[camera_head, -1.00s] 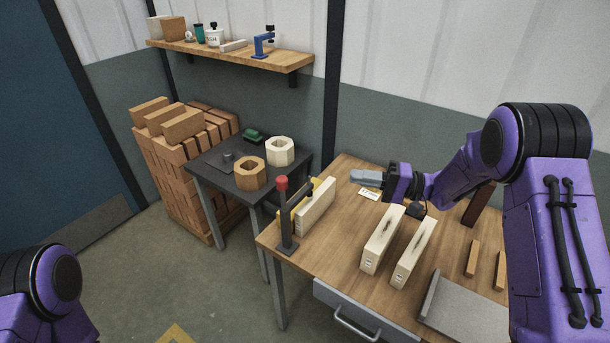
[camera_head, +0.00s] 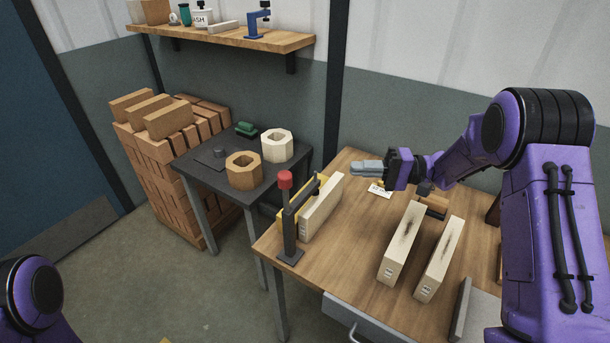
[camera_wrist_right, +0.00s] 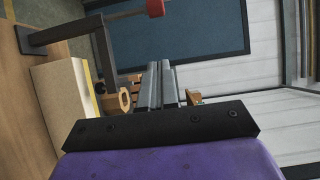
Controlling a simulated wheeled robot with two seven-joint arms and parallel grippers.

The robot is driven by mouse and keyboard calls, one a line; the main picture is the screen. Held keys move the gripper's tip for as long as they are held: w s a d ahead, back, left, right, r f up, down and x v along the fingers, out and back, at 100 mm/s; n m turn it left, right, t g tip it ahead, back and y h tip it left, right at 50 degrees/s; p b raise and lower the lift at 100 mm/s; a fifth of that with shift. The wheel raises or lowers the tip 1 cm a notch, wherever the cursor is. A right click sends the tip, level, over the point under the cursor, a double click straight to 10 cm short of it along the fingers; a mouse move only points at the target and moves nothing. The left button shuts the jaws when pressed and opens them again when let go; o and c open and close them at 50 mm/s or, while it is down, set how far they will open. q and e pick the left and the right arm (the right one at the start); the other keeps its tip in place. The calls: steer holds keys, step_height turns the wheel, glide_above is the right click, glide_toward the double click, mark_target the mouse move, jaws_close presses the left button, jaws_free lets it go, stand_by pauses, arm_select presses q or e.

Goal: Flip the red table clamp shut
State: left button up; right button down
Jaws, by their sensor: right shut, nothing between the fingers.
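The table clamp (camera_head: 290,224) stands at the left end of the wooden workbench, with a dark upright post and dark arm. Its red knob (camera_head: 285,180) is at the top of the upright part. A pale block (camera_head: 322,207) stands beside the clamp, with a yellow piece behind it. My right gripper (camera_head: 358,167) is shut and empty, above the bench to the right of the clamp and apart from it. In the right wrist view the fingers (camera_wrist_right: 158,78) lie together; the red knob (camera_wrist_right: 155,8) is at the top edge and the clamp's dark arm (camera_wrist_right: 68,29) is at upper left. My left gripper is out of view.
Two pale blocks (camera_head: 401,247) (camera_head: 439,262) stand on the workbench (camera_head: 345,265) right of the clamp. A dark side table (camera_head: 207,157) with two octagonal rings stands at left, before stacked bricks (camera_head: 150,150). A shelf (camera_head: 220,38) hangs on the wall.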

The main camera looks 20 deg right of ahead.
mark_target(286, 194)
steer(key=s+p+x, duration=0.1)
steer(key=p+x, duration=0.2)
steer(key=x, duration=0.3)
steer(key=s+a+p+x, duration=0.1)
steer(key=p+x, duration=0.2)
steer(key=x, duration=0.3)
steer(key=shift+a, duration=0.4)
